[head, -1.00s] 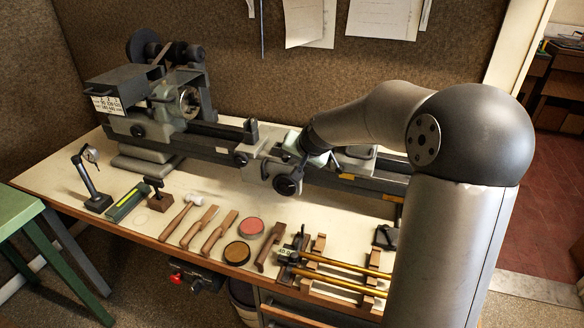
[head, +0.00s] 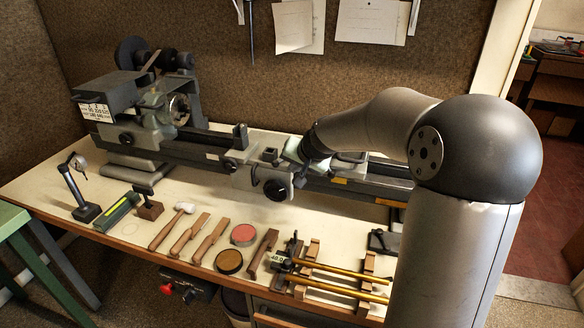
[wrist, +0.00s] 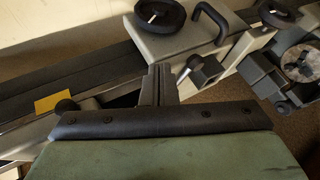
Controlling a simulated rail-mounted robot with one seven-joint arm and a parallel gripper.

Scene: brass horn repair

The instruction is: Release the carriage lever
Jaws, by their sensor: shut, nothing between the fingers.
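The lathe carriage (head: 250,180) sits on the bed in the middle of the bench, with a black handwheel (head: 277,189) on its front. In the wrist view the carriage (wrist: 182,42) is at the top, with a curved black handle (wrist: 212,20) and a small silver lever (wrist: 185,74) beside a dark square block (wrist: 207,68). I cannot tell for sure which is the carriage lever. My gripper (wrist: 159,74) is shut and empty, its fingertips close to the carriage in that view. In the head view my arm hides the fingers.
The lathe chuck (head: 180,108) and headstock are at the left. Hand tools, a red tin (head: 243,235) and brass tubes (head: 340,272) on wooden rests lie along the bench front. A dial gauge stand (head: 85,208) stands at the left. Bench front left of the gauge is clear.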

